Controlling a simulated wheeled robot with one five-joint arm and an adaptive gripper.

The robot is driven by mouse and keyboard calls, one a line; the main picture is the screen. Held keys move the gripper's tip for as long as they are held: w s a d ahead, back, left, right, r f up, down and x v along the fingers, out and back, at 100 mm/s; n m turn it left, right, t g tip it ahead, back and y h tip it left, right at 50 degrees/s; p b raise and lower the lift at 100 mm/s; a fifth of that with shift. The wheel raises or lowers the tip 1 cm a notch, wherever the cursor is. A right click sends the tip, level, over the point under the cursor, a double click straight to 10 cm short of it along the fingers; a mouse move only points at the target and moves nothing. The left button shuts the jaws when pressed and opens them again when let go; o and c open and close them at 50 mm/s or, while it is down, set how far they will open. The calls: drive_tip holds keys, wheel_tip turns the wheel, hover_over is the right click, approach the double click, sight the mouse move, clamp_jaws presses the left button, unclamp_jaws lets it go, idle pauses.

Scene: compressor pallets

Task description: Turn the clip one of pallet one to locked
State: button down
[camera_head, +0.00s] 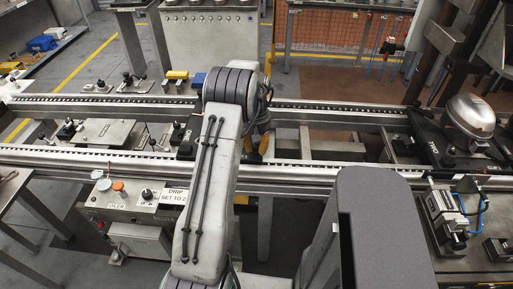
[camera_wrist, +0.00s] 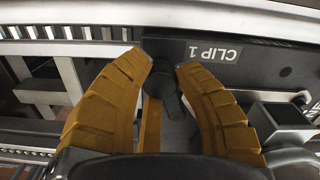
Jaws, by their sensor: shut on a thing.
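In the wrist view, a dark plate (camera_wrist: 265,62) carries a "CLIP 1" label (camera_wrist: 213,53), seen upside down. Beside the label stands the clip's dark round knob (camera_wrist: 160,78). My gripper (camera_wrist: 165,68) has its two ribbed orange fingers on either side of this knob and is shut on it. The tips are close to the plate. In the head view my gripper (camera_head: 258,147) shows only as a bit of yellow behind my arm, over the conveyor. The dark pallet (camera_head: 186,140) shows left of my arm with a small label; its clip is hidden there. I cannot tell the clip's lock position.
Two conveyor rails (camera_head: 60,156) run across the view. A second dark pallet (camera_head: 405,143) with a silver dome (camera_head: 470,117) stands at the right. A control box (camera_head: 110,203) with a "DRIP SET TO 2" sign is in front. In the wrist view, a dark square block (camera_wrist: 282,120) sits beside the right finger.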

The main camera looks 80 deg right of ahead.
drive_tip(key=n+b, duration=0.1)
drive_tip(key=n, duration=0.3)
drive_tip(key=shift+a+f+n, duration=0.1)
drive_tip(key=shift+f+n, duration=0.05)
drive_tip(key=shift+n, duration=0.55)
drive_tip(key=c, duration=0.9)
unclamp_jaws()
wheel_tip(320, 180, up, 12)
drive_tip(key=shift+r, duration=0.1)
idle(0.8)
